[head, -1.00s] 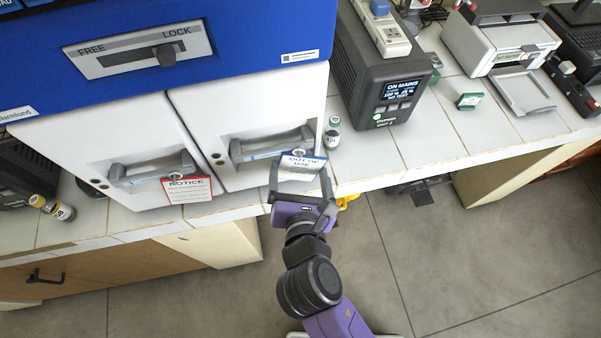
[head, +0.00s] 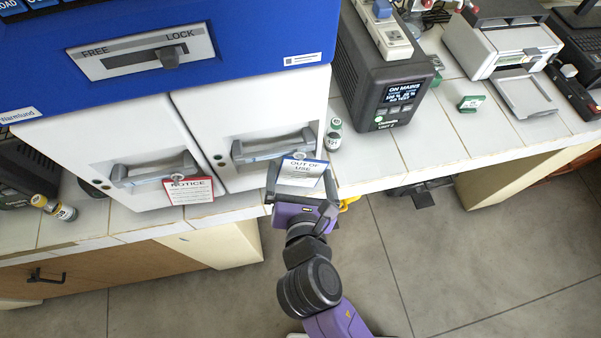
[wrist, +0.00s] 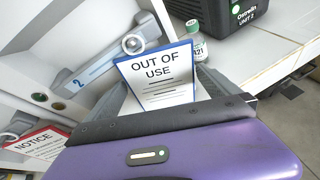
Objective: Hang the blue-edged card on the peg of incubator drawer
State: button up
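The blue-edged "OUT OF USE" card (head: 302,178) is at the right drawer's handle (head: 272,146), just below its round peg (wrist: 133,44). The wrist view shows the card (wrist: 162,85) nearly upright and facing me, its top edge close under the peg. Whether its hole is around the peg is hidden. My gripper (head: 299,174) has its fingers spread apart, one on each side of the card. The wrist view shows the fingers beside the card's lower part; no clear grip on it shows.
A red-edged "NOTICE" card (head: 188,191) hangs at the left drawer's handle (head: 153,172). The floor in front of the counter is free.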

jog(key=s+a+r+m+y+b, duration=0.1)
jog(key=s+a+r+m+y, duration=0.1)
jog(key=s+r+m+y, duration=0.6)
jog(key=s+d+f+m+h+b, duration=0.2)
jog(key=s+d+m+h, duration=0.2)
jog(key=s+d+m, duration=0.5)
jog(key=s+d+f+m+t+h+b, duration=0.1)
jog(key=s+d+m+h, duration=0.4)
jog(key=s+d+m, duration=0.5)
jog(key=d+f+m, duration=0.1)
jog(key=d+m, duration=0.4)
jog(key=m, duration=0.2)
jog(key=shift+f+h+b, duration=0.3)
jog(key=shift+b, duration=0.1)
jog(key=shift+a, duration=0.1)
dwell(1.4)
